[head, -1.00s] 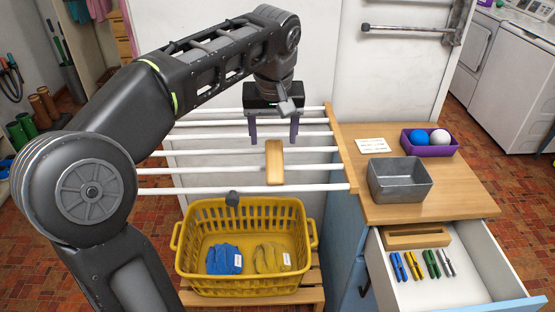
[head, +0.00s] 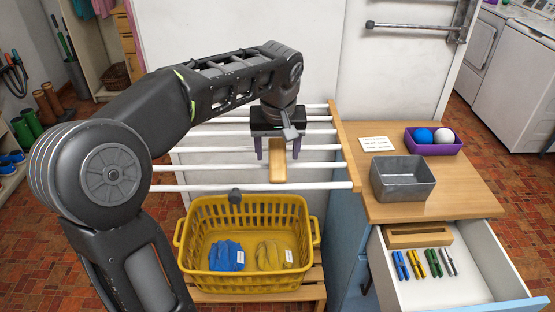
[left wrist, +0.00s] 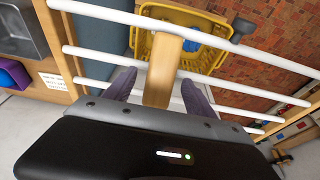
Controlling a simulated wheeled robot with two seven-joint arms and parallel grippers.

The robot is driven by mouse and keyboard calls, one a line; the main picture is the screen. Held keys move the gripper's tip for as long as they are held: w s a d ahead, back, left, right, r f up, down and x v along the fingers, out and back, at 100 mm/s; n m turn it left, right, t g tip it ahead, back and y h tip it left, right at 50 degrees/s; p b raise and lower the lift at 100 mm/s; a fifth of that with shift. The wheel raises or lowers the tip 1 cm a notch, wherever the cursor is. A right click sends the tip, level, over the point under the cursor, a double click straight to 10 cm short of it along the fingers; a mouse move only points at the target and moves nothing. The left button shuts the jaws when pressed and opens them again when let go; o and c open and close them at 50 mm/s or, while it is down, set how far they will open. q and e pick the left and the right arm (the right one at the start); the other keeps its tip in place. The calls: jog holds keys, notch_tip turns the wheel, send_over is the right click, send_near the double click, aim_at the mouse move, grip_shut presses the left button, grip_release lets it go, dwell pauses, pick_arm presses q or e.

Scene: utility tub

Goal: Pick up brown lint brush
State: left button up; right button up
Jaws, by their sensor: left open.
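The brown lint brush (head: 277,168) is a light-brown wooden block lying across the white rods of the drying rack (head: 320,186). In the left wrist view the brush (left wrist: 163,72) shows between the purple fingers. My left gripper (head: 278,154) is open, with one finger on each side of the brush's far end. Neither finger visibly touches it, and the exact height gap cannot be told. In the left wrist view my left gripper (left wrist: 158,88) shows the same straddle. The part of the brush nearest the gripper body is partly hidden. My right gripper is not in view.
A yellow basket (head: 200,272) with blue and yellow cloth items stands below the rack. At right are a wooden counter (head: 455,195) with a metal bin (head: 403,180) and purple tray (head: 433,149), and an open drawer (head: 480,278) with pegs. The rack's rods surround the brush.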

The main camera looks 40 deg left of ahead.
pick_arm(q)
jog(key=shift+w+a+f, duration=0.1)
jog(key=shift+f, duration=0.45)
jog(key=shift+c, duration=0.3)
grip_shut()
dwell(0.4)
